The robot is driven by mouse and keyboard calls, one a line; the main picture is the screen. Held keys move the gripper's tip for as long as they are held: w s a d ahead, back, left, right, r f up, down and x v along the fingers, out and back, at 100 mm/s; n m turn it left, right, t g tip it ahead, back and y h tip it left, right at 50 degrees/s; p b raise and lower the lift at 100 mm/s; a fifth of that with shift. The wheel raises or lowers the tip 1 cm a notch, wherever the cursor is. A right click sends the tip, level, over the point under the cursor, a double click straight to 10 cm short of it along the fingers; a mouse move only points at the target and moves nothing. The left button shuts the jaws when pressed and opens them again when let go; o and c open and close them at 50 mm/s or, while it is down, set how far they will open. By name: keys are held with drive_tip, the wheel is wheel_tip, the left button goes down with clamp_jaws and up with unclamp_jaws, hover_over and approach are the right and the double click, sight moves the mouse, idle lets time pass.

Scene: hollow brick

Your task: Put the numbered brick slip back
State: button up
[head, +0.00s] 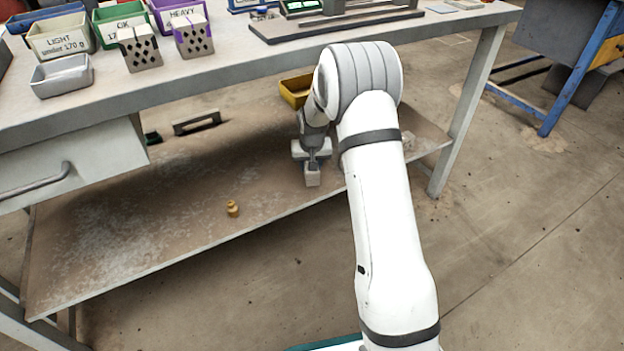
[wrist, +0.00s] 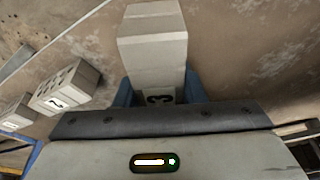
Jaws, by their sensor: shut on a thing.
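My gripper (head: 312,163) is low over the lower shelf, under the workbench. Its blue fingers (wrist: 158,98) are shut on a pale grey brick slip (wrist: 154,45). A dark number, apparently a 3, shows on the slip's near face, partly hidden by the gripper. In the head view the slip (head: 312,179) hangs below the fingers near the shelf's front edge. I cannot tell whether it touches the shelf. In the wrist view a grey brick marked 2 (wrist: 64,88) with holes lies to the left, apart from the gripper. Another pale piece (wrist: 15,112) is farther left.
The lower shelf (head: 150,215) holds a small brass weight (head: 232,208) and a yellow tray (head: 296,90). Labelled bins (head: 62,40), two hollow bricks (head: 140,50) and a grey tray (head: 62,77) stand on the benchtop. A bench leg (head: 465,110) stands right of my arm.

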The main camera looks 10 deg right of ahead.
drive_tip(key=shift+f+b, duration=1)
drive_tip(key=shift+f, duration=1.3)
drive_tip(key=shift+f, duration=0.1)
drive_tip(key=o, duration=1.3)
drive_tip(key=shift+c, duration=0.2)
drive_tip(key=p+v, duration=0.4)
drive_tip(key=v, duration=0.8)
drive_tip(key=shift+p, duration=0.35)
drive_tip(key=s+r, duration=0.4)
drive_tip(key=s, duration=0.7)
drive_tip(key=s+r+g, duration=0.1)
drive_tip(key=s+r, duration=0.4)
drive_tip(key=s, duration=0.7)
drive_tip(key=s+r, duration=0.5)
drive_tip(key=s, duration=0.7)
drive_tip(key=shift+d+r+n+g, duration=0.15)
drive_tip(key=shift+d+n+g, duration=0.05)
drive_tip(key=shift+n+g, duration=0.2)
drive_tip(key=shift+r, duration=0.1)
